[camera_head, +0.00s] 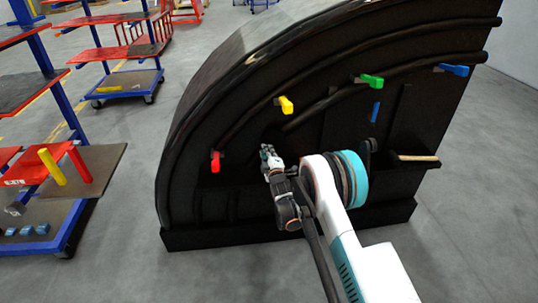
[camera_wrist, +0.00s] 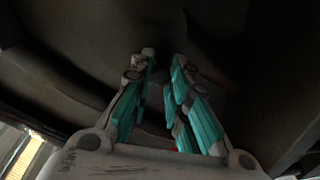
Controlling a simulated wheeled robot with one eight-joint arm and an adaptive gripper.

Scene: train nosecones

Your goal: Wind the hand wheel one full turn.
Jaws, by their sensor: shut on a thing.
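My gripper (camera_head: 267,153) is at the lower middle of the black nosecone (camera_head: 225,110) in the head view, close to its inner face. In the wrist view my gripper (camera_wrist: 163,60) has its two teal-padded fingers closed in with a narrow gap between them. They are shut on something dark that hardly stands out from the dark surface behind. The hand wheel is not clearly visible. It is dark on dark, and my gripper and arm cover that part in the head view. The held part seems to belong to it.
Red (camera_head: 215,161), yellow (camera_head: 286,105), green (camera_head: 370,81) and blue (camera_head: 454,70) handles stick out of the nosecone. A dark box (camera_head: 408,176) holds a wooden-looking bar at right. Blue-framed carts (camera_head: 70,120) stand at left. Grey floor lies clear between.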

